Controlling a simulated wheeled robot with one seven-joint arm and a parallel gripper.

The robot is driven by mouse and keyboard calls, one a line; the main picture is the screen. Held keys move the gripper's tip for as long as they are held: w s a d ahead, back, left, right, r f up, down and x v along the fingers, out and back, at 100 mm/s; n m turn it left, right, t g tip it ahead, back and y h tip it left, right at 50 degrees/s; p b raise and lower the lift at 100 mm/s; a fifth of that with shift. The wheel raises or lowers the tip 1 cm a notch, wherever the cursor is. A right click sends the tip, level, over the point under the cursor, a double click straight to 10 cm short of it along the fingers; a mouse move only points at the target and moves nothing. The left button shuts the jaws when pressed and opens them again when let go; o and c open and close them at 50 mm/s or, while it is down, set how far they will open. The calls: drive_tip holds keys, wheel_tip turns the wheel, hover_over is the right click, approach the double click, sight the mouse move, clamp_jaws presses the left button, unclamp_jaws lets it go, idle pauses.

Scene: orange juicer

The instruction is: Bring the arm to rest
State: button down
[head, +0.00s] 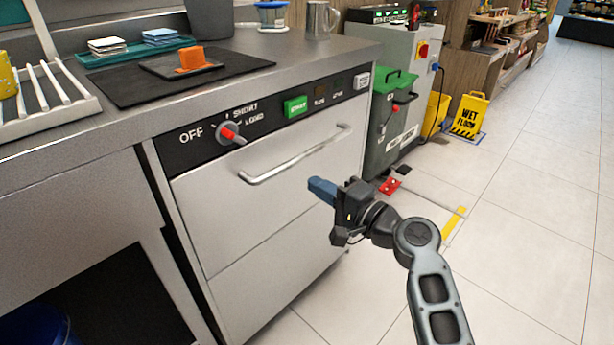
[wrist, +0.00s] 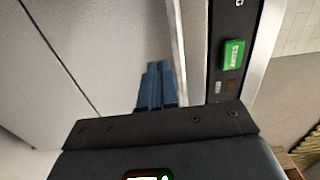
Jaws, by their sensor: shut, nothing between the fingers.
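My gripper (head: 322,190) is shut and empty, its blue fingers pressed together in front of the steel door of the under-counter machine (head: 275,215). In the head view it hangs low and to the right of the door handle (head: 295,155). In the wrist view the gripper (wrist: 155,82) shows its two blue fingers side by side, with the machine's front behind them. I cannot tell whether the fingertips touch the door. My arm (head: 430,270) reaches in from the lower right.
The machine's panel has a red-tipped dial (head: 230,134) and a green button (head: 295,106). Above is the counter with a dark mat (head: 130,82) and an orange block (head: 192,58). A green-lidded bin (head: 395,90) and a yellow wet floor sign (head: 468,114) stand beyond.

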drive_tip(key=s+d+f+h, duration=0.3)
drive_tip(key=s+d+f, duration=0.3)
drive_tip(key=s, duration=0.2)
drive_tip(key=s+d+f+h, duration=0.3)
drive_tip(key=s+d+f, duration=0.35)
drive_tip(key=s, duration=0.25)
drive_tip(key=s+d+n+h, duration=0.2)
drive_tip(key=s+d+h, duration=0.1)
drive_tip(key=s, duration=0.7)
drive_tip(key=s+d+n+h, duration=0.1)
drive_tip(key=s+d+h, duration=0.15)
drive_tip(key=s, duration=0.75)
drive_tip(key=s+r+n+t+h, duration=0.15)
drive_tip(key=s+r+n, duration=0.45)
drive_tip(key=s+r, duration=0.7)
wheel_tip(320, 180, up, 20)
drive_tip(key=s+p, duration=0.1)
drive_tip(key=p, duration=1.9)
drive_tip(key=shift+s+f, duration=0.15)
drive_tip(key=shift+s, duration=0.15)
drive_tip(key=shift+d+t, duration=0.1)
drive_tip(key=shift+t, duration=0.15)
